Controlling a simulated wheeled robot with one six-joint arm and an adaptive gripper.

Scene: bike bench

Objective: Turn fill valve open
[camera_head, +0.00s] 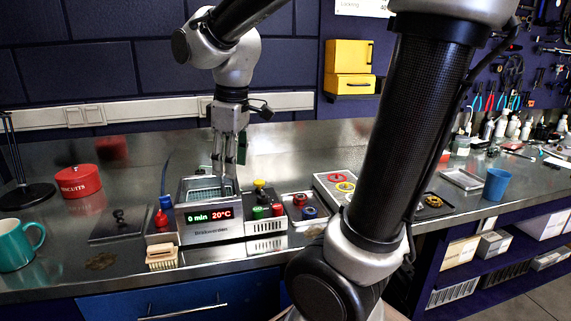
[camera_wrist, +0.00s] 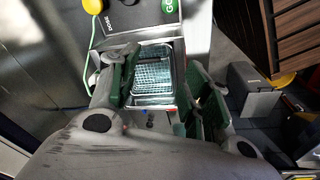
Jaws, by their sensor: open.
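The parts washer (camera_head: 212,228) on the bench has a lit panel reading 0 min and 20°C. A yellow knob (camera_head: 260,184) with a black part stands at its right rear; I cannot tell whether it is the fill valve or how it is turned. My gripper (camera_head: 228,176) points down over the washer's open tank, left of the yellow knob. In the wrist view its fingers (camera_wrist: 160,80) are spread apart with nothing between them. The wire basket (camera_wrist: 153,76) shows below them. A yellow round part (camera_wrist: 93,5) is cut off at that view's top edge.
Green and red buttons (camera_head: 267,211) sit on the washer's right side. A tray with red and blue parts (camera_head: 322,212) lies to the right. A teal mug (camera_head: 18,246) is far left.

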